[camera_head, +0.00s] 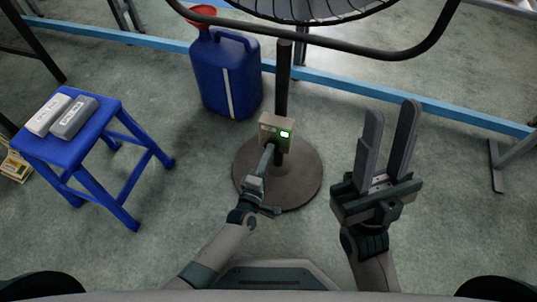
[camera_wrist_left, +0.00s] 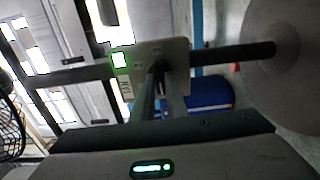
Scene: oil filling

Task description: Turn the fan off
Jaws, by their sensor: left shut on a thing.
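The fan stands with its pole (camera_head: 283,85) upright on a round dark base (camera_head: 305,180), its wire cage cut off at the top of the head view. A beige control box (camera_head: 267,125) sits on the pole with a lit green light (camera_head: 285,134), also lit in the left wrist view (camera_wrist_left: 120,59). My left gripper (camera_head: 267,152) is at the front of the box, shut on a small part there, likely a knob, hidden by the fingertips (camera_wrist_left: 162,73). My right gripper (camera_head: 392,120) is open and empty, right of the fan pole.
A blue jug (camera_head: 222,80) with a red funnel (camera_head: 201,14) stands behind the fan to the left. A blue stool (camera_head: 95,135) at left carries two grey-white boxes (camera_head: 60,114). A blue rail (camera_head: 350,85) crosses the floor behind. The floor beside the base is clear.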

